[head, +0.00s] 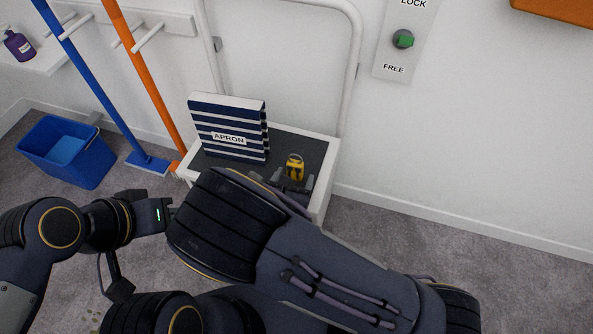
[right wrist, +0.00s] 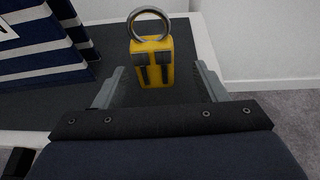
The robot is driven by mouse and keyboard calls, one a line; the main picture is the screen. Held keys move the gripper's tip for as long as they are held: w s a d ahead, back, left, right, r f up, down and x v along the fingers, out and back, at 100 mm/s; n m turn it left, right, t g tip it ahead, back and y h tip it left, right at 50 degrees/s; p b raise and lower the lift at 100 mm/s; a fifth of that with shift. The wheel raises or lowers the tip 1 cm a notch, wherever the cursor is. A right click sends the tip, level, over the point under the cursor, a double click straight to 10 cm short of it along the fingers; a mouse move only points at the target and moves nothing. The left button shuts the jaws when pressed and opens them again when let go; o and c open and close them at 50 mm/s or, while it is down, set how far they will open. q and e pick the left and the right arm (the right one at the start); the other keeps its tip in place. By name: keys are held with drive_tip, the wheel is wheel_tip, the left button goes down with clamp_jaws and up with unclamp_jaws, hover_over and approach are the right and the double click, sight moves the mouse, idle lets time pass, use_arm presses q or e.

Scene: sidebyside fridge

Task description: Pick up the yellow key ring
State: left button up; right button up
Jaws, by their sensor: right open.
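The yellow key ring (head: 295,168) stands on the dark top of a white-rimmed platform cart (head: 327,168). In the right wrist view the yellow key ring (right wrist: 152,62) shows a yellow body with dark marks and a grey metal ring on top. My right gripper (head: 293,182) is open just in front of it. In the right wrist view the two fingers of my right gripper (right wrist: 156,82) are apart, with the key ring ahead between them and not held. My left arm comes in at the left of the head view; its jaws cannot be made out.
A striped apron (head: 228,125) stands on the cart, left of the key ring. A blue bucket (head: 68,150), a blue broom (head: 95,85) and an orange pole (head: 145,75) are at left. A wall with a lock knob (head: 403,39) rises behind. Floor at right is clear.

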sight(297, 166)
drive_tip(key=x, duration=0.1)
drive_tip(key=b+x, duration=0.1)
drive_tip(key=x, duration=0.3)
drive_tip(key=shift+w+a, duration=0.25)
drive_tip(key=shift+w, duration=0.1)
drive_tip(key=shift+r, duration=0.1)
drive_tip(key=shift+c, duration=0.2)
